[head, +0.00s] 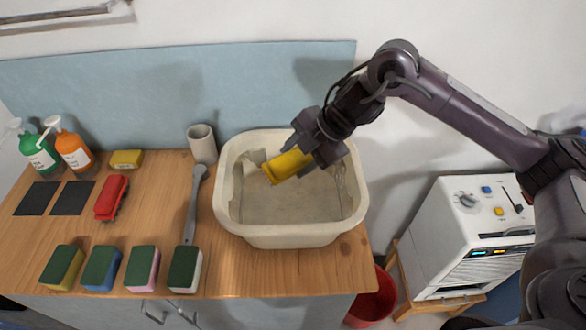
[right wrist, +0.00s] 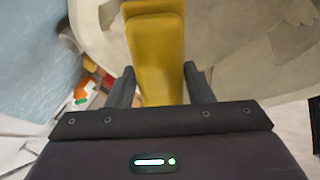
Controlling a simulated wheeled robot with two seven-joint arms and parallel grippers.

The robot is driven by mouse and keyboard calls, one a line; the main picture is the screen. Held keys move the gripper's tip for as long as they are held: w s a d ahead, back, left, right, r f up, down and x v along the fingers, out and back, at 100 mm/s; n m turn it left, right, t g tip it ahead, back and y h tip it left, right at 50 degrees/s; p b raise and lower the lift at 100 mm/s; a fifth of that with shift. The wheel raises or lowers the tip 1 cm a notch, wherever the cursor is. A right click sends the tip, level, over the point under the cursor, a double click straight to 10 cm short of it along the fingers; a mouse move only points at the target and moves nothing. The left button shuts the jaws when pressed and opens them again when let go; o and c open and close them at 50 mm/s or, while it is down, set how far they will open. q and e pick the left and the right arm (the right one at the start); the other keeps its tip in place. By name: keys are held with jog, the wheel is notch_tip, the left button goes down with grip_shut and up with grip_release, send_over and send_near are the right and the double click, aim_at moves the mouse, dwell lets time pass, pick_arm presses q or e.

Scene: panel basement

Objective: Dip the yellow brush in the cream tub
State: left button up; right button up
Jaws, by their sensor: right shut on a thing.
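The yellow brush (head: 286,166) is held by my right gripper (head: 310,150), which is shut on it. It is tilted down to the left, over the opening of the cream tub (head: 290,239). In the right wrist view the yellow brush (right wrist: 157,50) runs between the two dark fingers, with the tub (right wrist: 95,30) behind it. I cannot tell whether the brush touches what is inside the tub. The tub stands at the right end of the wooden counter. My left gripper is out of view.
A grey wrench-like tool (head: 192,215) and a beige cup (head: 202,143) are left of the tub. A red brush (head: 111,197), several sponges (head: 101,266), a yellow block (head: 126,159) and green (head: 38,157) and orange (head: 75,154) bottles lie farther left. A white machine (head: 465,235) stands right.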

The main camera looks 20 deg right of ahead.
aim_at(298, 154)
jog(key=shift+r+p, duration=1.95)
jog(key=shift+r, duration=0.6)
notch_tip(298, 154, up, 4)
jog(key=p, duration=0.4)
dwell(0.4)
dwell(0.4)
